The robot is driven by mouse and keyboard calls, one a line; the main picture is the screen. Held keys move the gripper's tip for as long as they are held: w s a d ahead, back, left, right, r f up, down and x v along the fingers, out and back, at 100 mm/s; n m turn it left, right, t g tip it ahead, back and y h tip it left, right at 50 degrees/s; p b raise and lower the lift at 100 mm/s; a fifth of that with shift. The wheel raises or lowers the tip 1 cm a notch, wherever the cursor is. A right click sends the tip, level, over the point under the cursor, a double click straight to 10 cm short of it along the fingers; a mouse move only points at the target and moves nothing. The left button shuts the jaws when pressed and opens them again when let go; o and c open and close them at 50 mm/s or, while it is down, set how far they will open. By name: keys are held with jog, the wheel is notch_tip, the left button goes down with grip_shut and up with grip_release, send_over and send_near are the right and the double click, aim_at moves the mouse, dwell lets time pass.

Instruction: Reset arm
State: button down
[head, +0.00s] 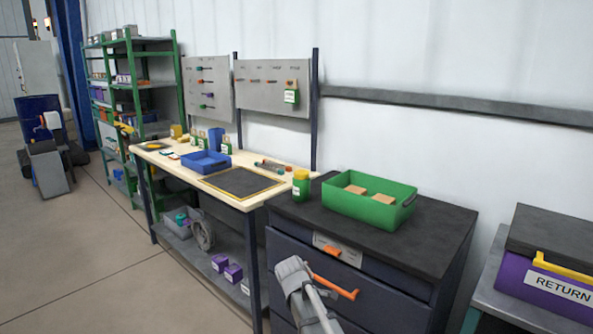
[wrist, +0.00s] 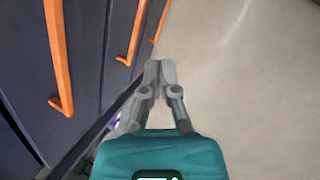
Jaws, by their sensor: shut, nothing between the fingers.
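My gripper (wrist: 158,72) shows in the wrist view with its grey fingers together and nothing between them. It hangs over bare floor, beside the dark drawer cabinet (wrist: 20,140), whose orange handles (wrist: 57,60) run along the left of that view. The fingers look apart from the handles. In the head view a grey part of my arm shows at the bottom centre, in front of the cabinet (head: 395,300) and its orange handle (head: 335,286).
On the cabinet top are a green bin (head: 368,205) with two tan blocks and a green-yellow container (head: 301,185). A workbench (head: 270,200) with a blue tray (head: 205,164) stands left. A purple RETURN box (head: 545,285) is at right. The floor (head: 90,260) at left is clear.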

jog(key=s+d+f+m+g+y, duration=0.1)
jog(key=s+d+m+y, duration=0.1)
jog(key=s+d+m, duration=0.6)
jog(key=s+d+f+m+g+y, duration=0.1)
jog(key=s+d+m+y, duration=0.1)
jog(key=s+d+m, duration=0.5)
notch_tip(320, 180, up, 19)
jog(key=s+a+n+p, duration=0.1)
jog(key=a+p, duration=0.1)
jog(key=p, duration=1.6)
jog(key=shift+s+a+r+p, duration=0.15)
jog(key=shift+s+a+p, duration=0.2)
